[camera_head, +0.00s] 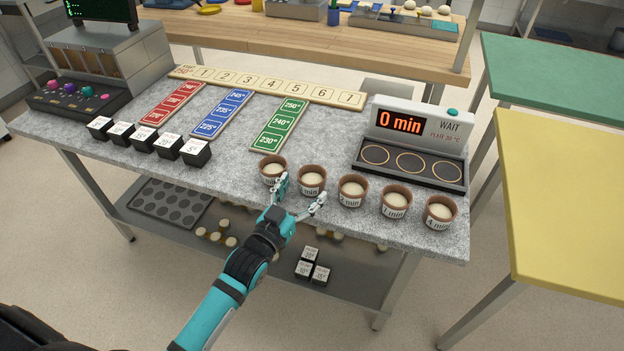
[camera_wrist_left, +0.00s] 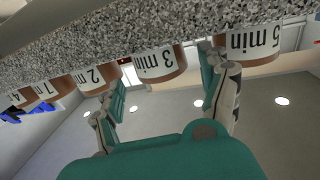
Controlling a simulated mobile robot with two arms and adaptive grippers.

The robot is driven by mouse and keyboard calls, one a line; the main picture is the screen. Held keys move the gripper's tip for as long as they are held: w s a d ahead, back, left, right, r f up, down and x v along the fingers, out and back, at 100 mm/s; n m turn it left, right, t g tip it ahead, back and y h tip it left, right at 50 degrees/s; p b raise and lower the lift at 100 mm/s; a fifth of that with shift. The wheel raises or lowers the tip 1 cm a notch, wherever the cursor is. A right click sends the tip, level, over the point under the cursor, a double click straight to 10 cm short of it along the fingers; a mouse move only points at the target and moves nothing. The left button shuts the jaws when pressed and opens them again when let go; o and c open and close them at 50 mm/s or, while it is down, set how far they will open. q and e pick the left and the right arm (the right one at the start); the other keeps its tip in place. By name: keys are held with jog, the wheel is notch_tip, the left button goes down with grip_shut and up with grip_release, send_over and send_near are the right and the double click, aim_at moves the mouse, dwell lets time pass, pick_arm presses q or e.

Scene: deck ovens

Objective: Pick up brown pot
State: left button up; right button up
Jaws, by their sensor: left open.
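Several brown pots with pale contents and white minute labels stand upright in a row along the front edge of the grey counter: 5 min (camera_head: 271,165), 3 min (camera_head: 312,178), 2 min (camera_head: 352,188), 1 min (camera_head: 396,198) and 4 min (camera_head: 440,209). My left gripper (camera_head: 301,193) is open and empty, just in front of the 3 min pot. In the left wrist view, which is upside down, the 3 min pot (camera_wrist_left: 156,66) shows between the spread fingers (camera_wrist_left: 162,78). The 5 min pot (camera_wrist_left: 262,42) is beside one finger. Contact with the pots cannot be told. My right gripper is not in view.
A timer display (camera_head: 412,122) reading 0 min, with a black three-ring base (camera_head: 410,165), stands behind the pots. Black labelled cubes (camera_head: 143,139) and coloured temperature strips (camera_head: 222,113) lie to the left. The lower shelf (camera_head: 345,280) holds small items. A yellow table (camera_head: 570,200) stands at right.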

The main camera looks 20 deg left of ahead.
aim_at(312, 174)
pick_arm(q)
jog(key=w, duration=0.3)
jog(key=w+d+r+p, duration=0.1)
jog(key=shift+w, duration=0.4)
jog(key=shift+w+f, duration=0.1)
jog(key=shift+w, duration=0.25)
jog(key=shift+s, duration=0.1)
jog(key=shift+c, duration=0.3)
jog(key=c, duration=1)
